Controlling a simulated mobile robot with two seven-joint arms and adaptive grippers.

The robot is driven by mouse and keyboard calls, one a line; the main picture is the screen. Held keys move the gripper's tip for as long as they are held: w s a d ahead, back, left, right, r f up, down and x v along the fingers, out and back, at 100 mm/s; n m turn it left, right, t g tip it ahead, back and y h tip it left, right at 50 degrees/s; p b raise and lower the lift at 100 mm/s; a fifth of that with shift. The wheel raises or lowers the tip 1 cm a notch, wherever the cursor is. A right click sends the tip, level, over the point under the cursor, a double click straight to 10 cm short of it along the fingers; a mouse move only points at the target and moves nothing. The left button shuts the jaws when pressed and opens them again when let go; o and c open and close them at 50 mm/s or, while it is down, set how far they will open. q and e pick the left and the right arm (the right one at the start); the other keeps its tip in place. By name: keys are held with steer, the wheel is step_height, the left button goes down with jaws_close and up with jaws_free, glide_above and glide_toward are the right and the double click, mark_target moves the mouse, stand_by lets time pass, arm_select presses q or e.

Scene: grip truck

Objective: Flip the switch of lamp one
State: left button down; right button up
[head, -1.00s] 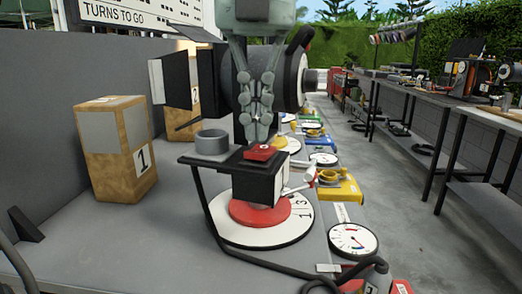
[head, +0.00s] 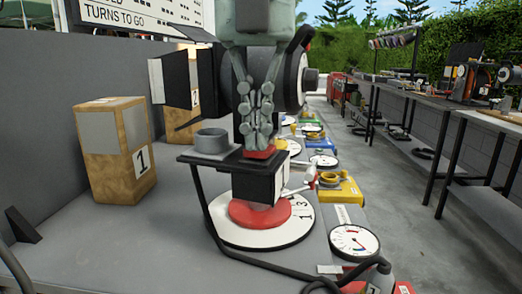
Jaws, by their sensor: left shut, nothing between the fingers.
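A black box (head: 262,183) stands on a red disc (head: 240,214) over a round white plate (head: 262,234) with numbers on its edge. A red switch (head: 258,154) sits on top of the box. My left gripper (head: 257,146) points straight down over it, fingers shut and empty. The fingertips hide much of the switch and look to be at or touching its top; I cannot tell whether they press it. A black lamp head with flaps (head: 178,90) is behind the gripper. My right gripper is not in view.
A wooden block marked 1 (head: 118,154) stands left on the grey table. A white dial (head: 354,242), a yellow unit (head: 341,189) and a black cable are at the right. A grey wall bounds the left.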

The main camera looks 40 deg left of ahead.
arm_select(q)
steer(key=shift+f, duration=0.25)
steer(key=shift+r, duration=0.1)
step_height(320, 180, up, 2)
steer(key=shift+r+p, duration=0.2)
steer(key=shift+p, duration=0.8)
steer(key=shift+r+p, duration=0.8)
steer(key=shift+r, duration=1.4)
